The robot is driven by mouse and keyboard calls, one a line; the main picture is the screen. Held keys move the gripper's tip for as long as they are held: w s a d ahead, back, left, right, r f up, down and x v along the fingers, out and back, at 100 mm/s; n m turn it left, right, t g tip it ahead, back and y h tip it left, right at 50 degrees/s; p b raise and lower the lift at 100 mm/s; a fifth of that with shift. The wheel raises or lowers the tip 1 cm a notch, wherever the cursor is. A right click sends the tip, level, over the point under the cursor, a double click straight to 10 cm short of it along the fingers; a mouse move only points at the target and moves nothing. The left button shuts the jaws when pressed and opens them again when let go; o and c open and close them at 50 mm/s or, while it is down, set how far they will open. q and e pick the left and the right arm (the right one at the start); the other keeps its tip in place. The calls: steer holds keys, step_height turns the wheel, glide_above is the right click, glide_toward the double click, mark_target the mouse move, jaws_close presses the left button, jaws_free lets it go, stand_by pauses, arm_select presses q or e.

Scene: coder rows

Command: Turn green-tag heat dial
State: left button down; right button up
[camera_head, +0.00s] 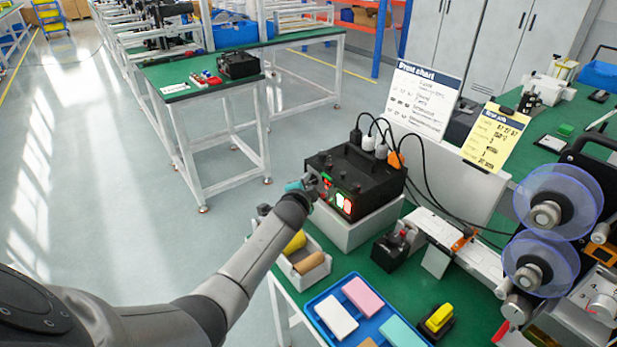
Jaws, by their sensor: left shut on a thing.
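A black control box (357,176) stands on a white block (358,229) at the left end of the near green bench. Its front has lit red and white displays (343,203). My left gripper (316,184) reaches in from the left and is shut at the left part of that front, on what appears to be a heat dial. The fingers and wrist hide most of the dial, and its pointer cannot be read. A small green mark (327,180) shows beside the fingers, too small to tell if it is the tag. My right gripper is not in view.
Several plugs with black cables (381,145) rise from the box top. A blue tray (318,318) of coloured blocks, a yellow-topped switch (438,318) and the coder's clear reels (557,203) stand right.

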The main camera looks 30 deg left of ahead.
arm_select(q)
steer(key=shift+r, duration=0.1)
stand_by(0.5)
steer(key=c, duration=0.8)
jaws_free()
steer(key=shift+w+a, duration=0.1)
